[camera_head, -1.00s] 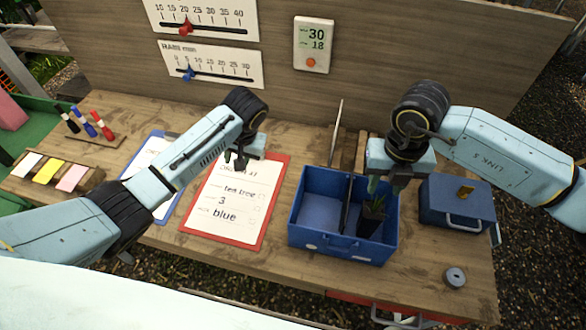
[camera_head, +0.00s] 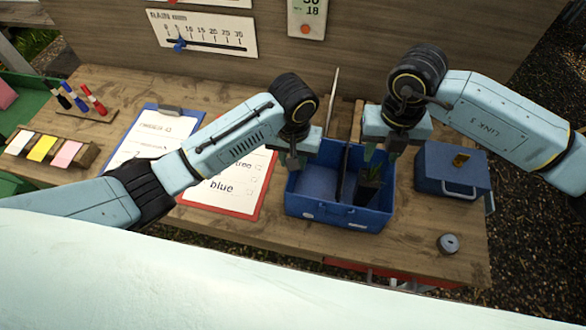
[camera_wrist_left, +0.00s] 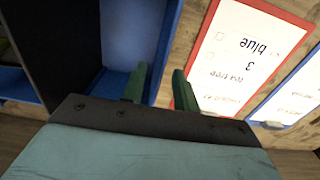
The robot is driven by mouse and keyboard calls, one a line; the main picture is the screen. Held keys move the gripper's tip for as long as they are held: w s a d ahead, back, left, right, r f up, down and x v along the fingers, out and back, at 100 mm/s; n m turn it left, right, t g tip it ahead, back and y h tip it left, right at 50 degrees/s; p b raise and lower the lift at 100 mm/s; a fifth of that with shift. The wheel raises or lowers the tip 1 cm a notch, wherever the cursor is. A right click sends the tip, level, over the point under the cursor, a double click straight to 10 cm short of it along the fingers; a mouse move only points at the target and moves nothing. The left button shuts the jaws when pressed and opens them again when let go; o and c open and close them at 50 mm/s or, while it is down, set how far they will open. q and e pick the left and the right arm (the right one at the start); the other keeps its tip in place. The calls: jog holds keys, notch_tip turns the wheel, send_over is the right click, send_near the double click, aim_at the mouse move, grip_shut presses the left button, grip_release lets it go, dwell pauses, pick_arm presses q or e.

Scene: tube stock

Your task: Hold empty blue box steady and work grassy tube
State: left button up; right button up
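The blue box (camera_head: 322,214) stands on the table, split by a dark divider (camera_head: 348,176). Its left compartment is empty. A dark tube with green grass (camera_head: 369,188) stands in the right compartment, leaning slightly. My left gripper (camera_head: 293,158) is at the box's left wall. In the left wrist view, its green fingers (camera_wrist_left: 160,88) are apart with the blue wall (camera_wrist_left: 164,50) between them; contact is unclear. My right gripper (camera_head: 381,153) is above the right compartment, over the grassy tube, its fingers apart and not around the tube.
A closed blue case (camera_head: 450,172) stands right of the box, with a grey round piece (camera_head: 448,243) in front. A red clipboard (camera_head: 236,213) lies left of the box, partly under my left arm. A blue clipboard (camera_head: 150,128) lies further left. A tall board backs the table.

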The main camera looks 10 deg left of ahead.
aim_at(293, 173)
pick_arm(q)
notch_tip(293, 173, down, 6)
jog(key=shift+f, duration=0.1)
dwell(0.4)
grip_shut()
